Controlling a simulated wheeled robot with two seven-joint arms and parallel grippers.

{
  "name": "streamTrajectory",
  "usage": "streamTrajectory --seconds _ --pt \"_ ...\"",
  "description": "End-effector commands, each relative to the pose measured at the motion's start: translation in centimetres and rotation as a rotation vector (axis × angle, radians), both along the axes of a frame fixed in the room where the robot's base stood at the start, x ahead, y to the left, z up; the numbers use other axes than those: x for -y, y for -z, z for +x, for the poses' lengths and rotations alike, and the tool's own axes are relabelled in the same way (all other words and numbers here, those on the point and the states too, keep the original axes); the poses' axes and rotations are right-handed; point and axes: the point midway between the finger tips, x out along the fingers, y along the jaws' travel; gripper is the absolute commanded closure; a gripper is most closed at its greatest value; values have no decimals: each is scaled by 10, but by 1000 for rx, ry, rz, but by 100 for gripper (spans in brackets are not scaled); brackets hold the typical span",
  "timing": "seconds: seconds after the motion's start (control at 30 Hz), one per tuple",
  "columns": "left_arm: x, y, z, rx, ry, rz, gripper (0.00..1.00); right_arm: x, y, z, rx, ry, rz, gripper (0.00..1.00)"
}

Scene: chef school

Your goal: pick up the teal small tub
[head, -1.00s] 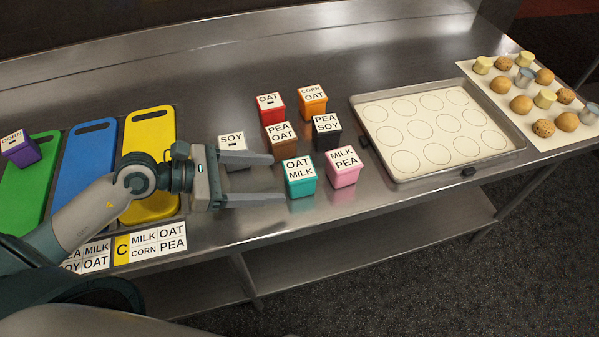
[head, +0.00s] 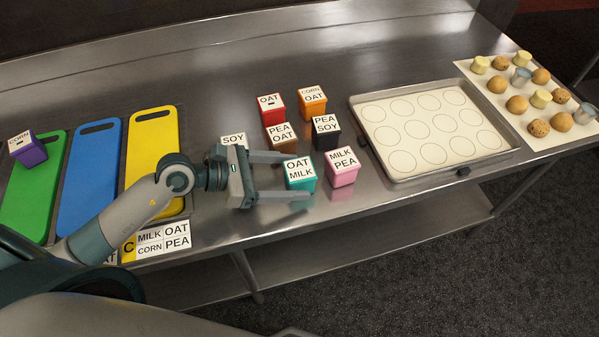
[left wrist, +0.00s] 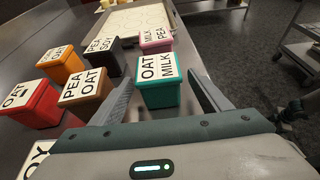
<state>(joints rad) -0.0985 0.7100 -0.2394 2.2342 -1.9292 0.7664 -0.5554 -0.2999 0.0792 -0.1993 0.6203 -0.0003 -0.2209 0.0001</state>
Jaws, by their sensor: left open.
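The teal small tub (head: 300,174), with a white lid label reading OAT MILK, stands upright on the steel counter. My left gripper (head: 297,176) is open, its two fingers pointing right, with the fingertips reaching either side of the tub's near face. In the left wrist view the teal tub (left wrist: 160,88) stands ahead between the fingers of the left gripper (left wrist: 160,95), with a gap visible on the right side. Contact on the left side cannot be told.
The pink tub (head: 342,168) stands close right of the teal one. Brown (head: 281,137), black (head: 326,132), red (head: 271,109) and orange (head: 312,101) tubs stand behind. A SOY tub (head: 232,141) is partly hidden by my gripper. A baking tray (head: 487,155) lies right.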

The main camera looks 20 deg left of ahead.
Motion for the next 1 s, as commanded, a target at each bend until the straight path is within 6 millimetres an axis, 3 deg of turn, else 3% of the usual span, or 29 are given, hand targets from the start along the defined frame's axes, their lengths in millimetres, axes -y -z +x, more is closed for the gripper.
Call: streamTrajectory --seconds 0.03,0.23,0.73,0.93,1.0 --pt "6 -3 5 1 0 -3 30 0 -8 0 0 0 0 33" --pt "18 7 13 1 0 -1 30 0 -13 0 1 0 0 33" --pt "19 9 13 1 0 1 30 0 -12 0 1 -1 0 33" --pt "19 9 13 1 0 1 78 0 -12 0 1 -1 0 33" --pt "19 9 14 1 0 0 80 0 -12 0 1 -1 0 33"
